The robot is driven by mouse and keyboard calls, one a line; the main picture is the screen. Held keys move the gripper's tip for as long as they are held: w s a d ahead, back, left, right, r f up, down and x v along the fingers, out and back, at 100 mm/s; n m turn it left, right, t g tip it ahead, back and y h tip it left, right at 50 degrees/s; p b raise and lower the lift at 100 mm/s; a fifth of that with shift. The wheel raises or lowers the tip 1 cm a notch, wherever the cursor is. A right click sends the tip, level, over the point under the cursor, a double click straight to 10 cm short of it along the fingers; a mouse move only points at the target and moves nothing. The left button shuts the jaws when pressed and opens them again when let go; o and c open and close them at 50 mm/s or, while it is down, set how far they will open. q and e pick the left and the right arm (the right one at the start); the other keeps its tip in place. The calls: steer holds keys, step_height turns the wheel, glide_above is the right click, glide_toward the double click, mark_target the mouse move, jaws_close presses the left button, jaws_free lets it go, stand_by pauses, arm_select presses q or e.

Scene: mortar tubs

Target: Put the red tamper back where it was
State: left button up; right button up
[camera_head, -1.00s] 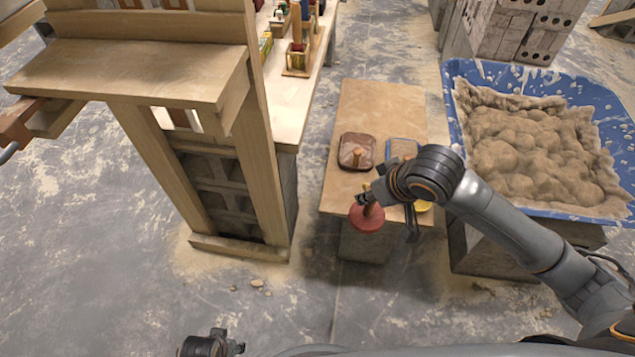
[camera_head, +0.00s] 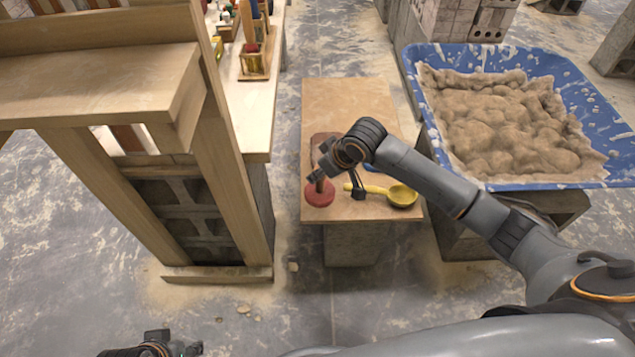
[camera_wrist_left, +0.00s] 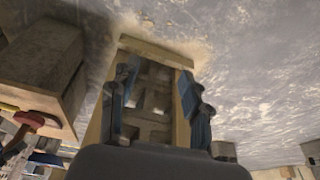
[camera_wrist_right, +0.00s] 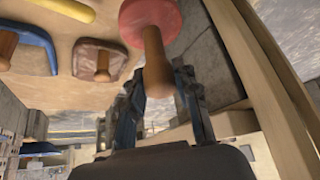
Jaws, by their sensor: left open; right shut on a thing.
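The red tamper (camera_head: 320,194) has a round red head and a wooden handle. In the head view it is upright at the front left of the small wooden table (camera_head: 350,95). My right gripper (camera_head: 318,174) is shut on its handle from above. The right wrist view shows the handle (camera_wrist_right: 157,65) between the fingers (camera_wrist_right: 158,90), with the red head beyond. I cannot tell whether the head touches the tabletop. My left gripper (camera_head: 190,348) is open and empty, low at the front, away from the table. The tamper also shows at the left of the left wrist view (camera_wrist_left: 28,119).
A yellow scoop (camera_head: 402,195) lies right of the tamper. A brown float (camera_wrist_right: 98,60) and a blue-edged tool (camera_wrist_right: 35,45) lie behind, partly hidden by my arm in the head view. A blue tub (camera_head: 590,95) of mortar stands right, a wooden frame (camera_head: 230,190) left.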

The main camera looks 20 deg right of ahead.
mark_target(321, 194)
steer(key=shift+w+f+b, duration=0.35)
steer(key=shift+w+f, duration=0.45)
steer(key=shift+f, duration=0.15)
steer(key=shift+w+f, duration=0.35)
steer(key=shift+f, duration=0.05)
step_height(321, 194, down, 3)
steer(key=shift+w+f+b, duration=0.1)
steer(key=shift+f+b, duration=0.05)
steer(key=shift+b, duration=0.7)
arm_select(q)
steer(key=shift+s+a+r, duration=0.1)
steer(key=shift+s+r, duration=0.1)
steer(key=shift+s, duration=0.1)
arm_select(e)
steer(key=o, duration=1)
steer(key=shift+f, duration=0.1)
